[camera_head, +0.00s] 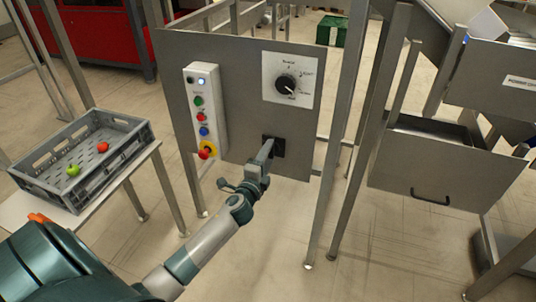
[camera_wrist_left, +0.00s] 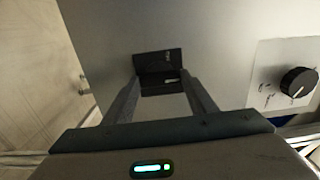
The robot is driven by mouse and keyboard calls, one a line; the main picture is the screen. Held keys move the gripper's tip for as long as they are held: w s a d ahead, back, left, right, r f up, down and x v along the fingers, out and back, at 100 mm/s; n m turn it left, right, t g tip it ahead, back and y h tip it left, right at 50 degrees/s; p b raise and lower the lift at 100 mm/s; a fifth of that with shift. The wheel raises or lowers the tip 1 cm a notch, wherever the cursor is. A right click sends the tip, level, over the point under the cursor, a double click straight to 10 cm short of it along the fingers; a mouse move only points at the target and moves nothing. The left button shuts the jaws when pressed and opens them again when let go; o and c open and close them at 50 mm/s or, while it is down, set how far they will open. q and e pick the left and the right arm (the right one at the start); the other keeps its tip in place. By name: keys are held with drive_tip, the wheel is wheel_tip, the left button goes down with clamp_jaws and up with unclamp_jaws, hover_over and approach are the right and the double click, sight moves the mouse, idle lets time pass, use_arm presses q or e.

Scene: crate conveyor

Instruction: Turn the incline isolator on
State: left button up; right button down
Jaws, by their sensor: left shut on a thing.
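The isolator (camera_head: 280,148) is a small black switch unit low on the grey control panel (camera_head: 235,75). My left gripper (camera_head: 267,147) reaches up to it from below and covers part of it. In the left wrist view the black isolator (camera_wrist_left: 158,62) lies straight ahead, with small lettering too blurred to read. The two fingers of my left gripper (camera_wrist_left: 164,82) stand on either side of its lower part and are shut on it. The exact lever position is hard to tell. My right gripper is not in view.
A rotary dial (camera_head: 285,84) on a white plate sits above the isolator. A button box (camera_head: 206,108) with a red and yellow stop button is at its left. A grey crate (camera_head: 107,118) with red and green items stands on a table at the left. A metal drawer (camera_head: 430,172) is at right.

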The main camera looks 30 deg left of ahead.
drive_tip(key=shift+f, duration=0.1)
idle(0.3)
use_arm(q)
drive_tip(key=o, duration=1.1)
drive_tip(key=shift+c, duration=0.2)
drive_tip(key=shift+s, duration=0.1)
drive_tip(key=v, duration=1.7)
drive_tip(key=shift+b, duration=0.35)
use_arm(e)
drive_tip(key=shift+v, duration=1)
use_arm(q)
drive_tip(key=shift+s+f, duration=0.1)
